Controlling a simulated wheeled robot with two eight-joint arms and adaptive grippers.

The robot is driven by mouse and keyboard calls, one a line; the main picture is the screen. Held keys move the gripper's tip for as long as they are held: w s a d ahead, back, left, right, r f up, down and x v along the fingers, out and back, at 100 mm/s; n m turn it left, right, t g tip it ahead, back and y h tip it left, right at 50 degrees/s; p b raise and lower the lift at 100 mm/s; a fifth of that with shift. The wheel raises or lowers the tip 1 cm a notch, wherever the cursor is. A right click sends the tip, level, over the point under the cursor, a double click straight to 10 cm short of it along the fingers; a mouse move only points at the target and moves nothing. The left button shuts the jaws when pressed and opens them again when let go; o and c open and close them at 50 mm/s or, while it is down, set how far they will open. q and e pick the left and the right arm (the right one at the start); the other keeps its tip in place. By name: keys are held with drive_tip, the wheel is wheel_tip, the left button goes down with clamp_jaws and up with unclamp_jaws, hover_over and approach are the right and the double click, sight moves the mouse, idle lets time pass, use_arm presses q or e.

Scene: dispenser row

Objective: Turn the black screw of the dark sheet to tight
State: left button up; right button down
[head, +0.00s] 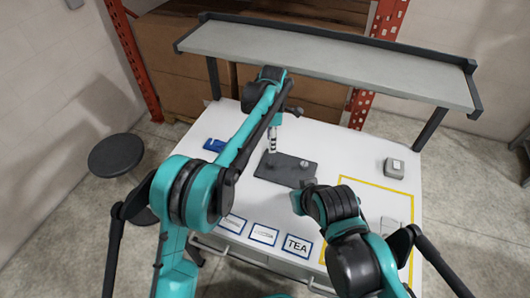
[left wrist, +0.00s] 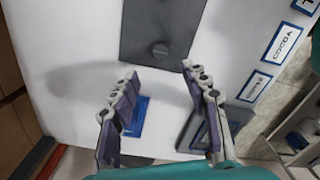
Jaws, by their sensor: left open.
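The dark sheet (head: 287,172) lies flat on the white table; its near end also shows at the top of the left wrist view (left wrist: 150,22). A round dark screw head (left wrist: 160,49) sits near that end of the sheet. A second knob-like screw (head: 304,166) stands farther right on the sheet in the head view. My left gripper (head: 272,140) is above the sheet's left end and hides part of it. In the left wrist view, my left gripper (left wrist: 156,69) is open and empty, its fingertips just short of the screw head. My right gripper's fingers cannot be seen.
A blue object (head: 213,145) lies left of the sheet. A raised grey shelf (head: 320,62) spans the back.

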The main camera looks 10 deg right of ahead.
sight(271, 161)
use_arm(q)
wheel_tip(271, 161, down, 11)
drive_tip(key=shift+r+b, duration=0.15)
drive_tip(key=shift+b, duration=0.9)
drive_tip(key=shift+a, duration=0.1)
clamp_jaws()
